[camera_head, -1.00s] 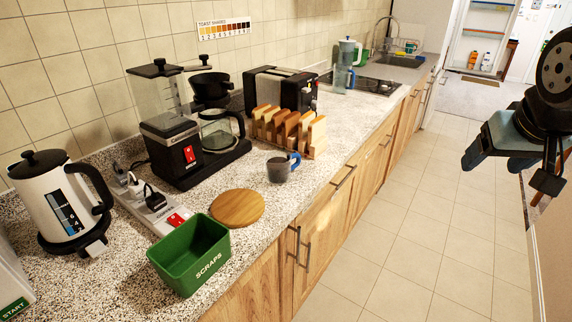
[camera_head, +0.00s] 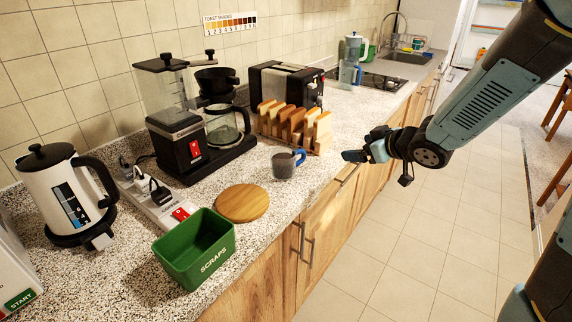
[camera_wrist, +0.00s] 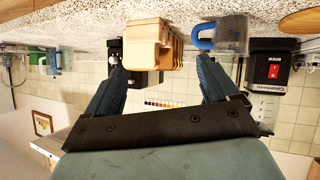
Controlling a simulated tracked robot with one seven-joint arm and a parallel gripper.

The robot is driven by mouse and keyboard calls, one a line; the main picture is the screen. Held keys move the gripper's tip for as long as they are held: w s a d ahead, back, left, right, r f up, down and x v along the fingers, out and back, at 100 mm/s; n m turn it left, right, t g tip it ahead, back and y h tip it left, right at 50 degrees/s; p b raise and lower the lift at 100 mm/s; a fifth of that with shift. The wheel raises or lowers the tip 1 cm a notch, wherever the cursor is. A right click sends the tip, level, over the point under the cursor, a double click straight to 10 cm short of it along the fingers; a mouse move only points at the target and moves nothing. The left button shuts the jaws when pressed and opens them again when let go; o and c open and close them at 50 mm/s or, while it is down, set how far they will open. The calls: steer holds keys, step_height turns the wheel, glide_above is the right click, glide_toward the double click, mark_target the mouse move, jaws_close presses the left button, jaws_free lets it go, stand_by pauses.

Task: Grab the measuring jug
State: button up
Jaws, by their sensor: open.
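A small grey see-through jug (camera_head: 284,166) with a blue handle, apparently the measuring jug, stands upright on the counter in front of the bread rack. Its handle is on its right side. My gripper (camera_head: 356,156) is to the right of the jug, near the counter's front edge and apart from it. In the wrist view, which is upside down, my gripper (camera_wrist: 161,62) is open with nothing between its fingers. There the jug (camera_wrist: 233,36) is at the upper right, with its blue handle beside the right fingertip.
A rack of bread slices (camera_head: 294,128) stands behind the jug. A coffee maker (camera_head: 190,140) is behind left, a round wooden board (camera_head: 242,203) and green scraps bin (camera_head: 196,250) at front left. The counter right of the jug is clear.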

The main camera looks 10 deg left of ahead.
mark_target(293, 169)
steer(key=s+a+f+n+g+y, duration=0.3)
steer(key=s+a+f+g+y, duration=0.15)
steer(key=a, duration=0.35)
steer(key=shift+t, duration=0.25)
steer(key=x, duration=1.3)
steer(key=shift+a+f, duration=0.1)
steer(key=shift+f, duration=0.4)
steer(key=c, duration=0.9)
steer(key=shift+c, duration=0.4)
steer(key=shift+r, duration=0.15)
